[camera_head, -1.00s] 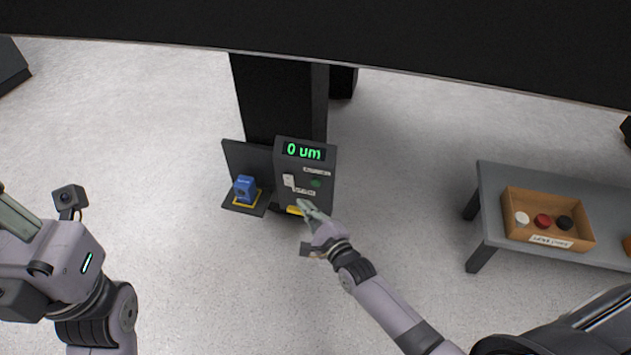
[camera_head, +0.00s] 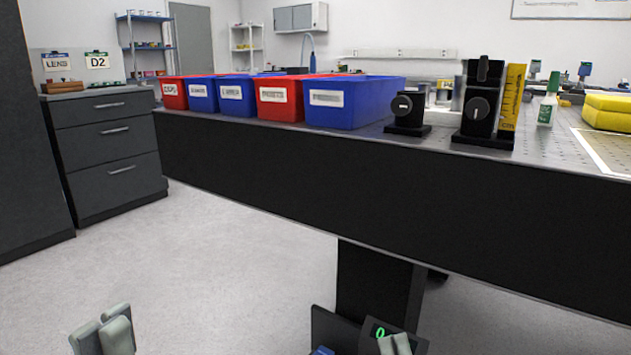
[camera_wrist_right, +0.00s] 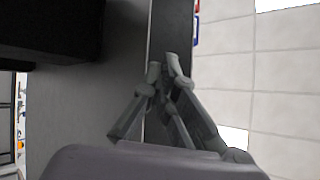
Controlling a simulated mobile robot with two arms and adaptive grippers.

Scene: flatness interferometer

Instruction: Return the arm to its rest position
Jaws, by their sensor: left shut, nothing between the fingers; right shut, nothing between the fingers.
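My left gripper (camera_head: 102,332) shows at the bottom left of the head view, its fingers shut with nothing between them, over the open floor. My right gripper (camera_head: 394,343) shows at the bottom edge, right of centre, shut and empty. It overlaps the dark device (camera_head: 372,331) with the green display, which stands below the bench edge; only the top of the device shows. In the right wrist view, the right gripper's fingers (camera_wrist_right: 164,76) are close together with nothing in them. My arms are mostly out of the head view.
A long optical bench (camera_head: 400,185) with a dark front runs across the view. Red and blue bins (camera_head: 352,104) and black mounts (camera_head: 480,105) stand on it. A grey drawer cabinet (camera_head: 110,140) stands at the left. The floor (camera_head: 220,270) between is clear.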

